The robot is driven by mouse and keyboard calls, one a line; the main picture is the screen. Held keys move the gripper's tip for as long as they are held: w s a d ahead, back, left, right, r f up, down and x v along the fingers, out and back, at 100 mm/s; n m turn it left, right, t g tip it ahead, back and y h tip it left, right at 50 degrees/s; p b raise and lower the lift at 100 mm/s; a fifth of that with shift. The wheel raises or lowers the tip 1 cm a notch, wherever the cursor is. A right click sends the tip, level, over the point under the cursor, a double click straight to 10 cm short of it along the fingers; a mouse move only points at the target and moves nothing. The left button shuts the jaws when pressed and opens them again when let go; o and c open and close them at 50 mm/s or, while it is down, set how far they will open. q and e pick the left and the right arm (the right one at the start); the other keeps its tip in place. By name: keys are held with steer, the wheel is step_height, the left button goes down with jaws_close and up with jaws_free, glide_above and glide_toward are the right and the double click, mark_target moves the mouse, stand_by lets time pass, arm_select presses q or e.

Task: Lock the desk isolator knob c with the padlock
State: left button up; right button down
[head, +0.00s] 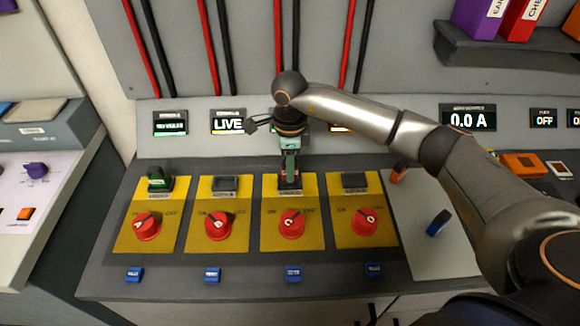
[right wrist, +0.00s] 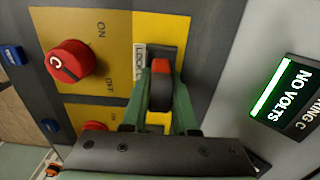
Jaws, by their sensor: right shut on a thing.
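Knob c is the round red knob (head: 292,223) on the third yellow plate (head: 270,243); it also shows in the right wrist view (right wrist: 72,60), with ON and OFF marked beside it. My right gripper (head: 290,178) points down over the lock fitting above knob c. In the right wrist view its green fingers (right wrist: 161,100) are shut on a red and black padlock (right wrist: 161,68). The padlock is at the dark lock fitting (right wrist: 152,55); whether its shackle is through cannot be told. My left gripper is not in view.
Similar red knobs A (head: 147,226), B (head: 217,225) and D (head: 365,221) stand alongside. A green-and-black item (head: 159,180) sits above knob A. A lit display reads NO VOLTS (right wrist: 285,95). Blue labels (head: 293,273) line the front. An orange device (head: 523,165) lies at right.

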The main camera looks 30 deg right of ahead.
steer(key=shift+f+b, duration=0.6)
steer(key=shift+f, duration=0.2)
steer(key=c, duration=1)
jaws_free()
steer(key=shift+o, duration=0.2)
steer(key=shift+r+p, duration=2.85)
steer(key=shift+r, duration=2.65)
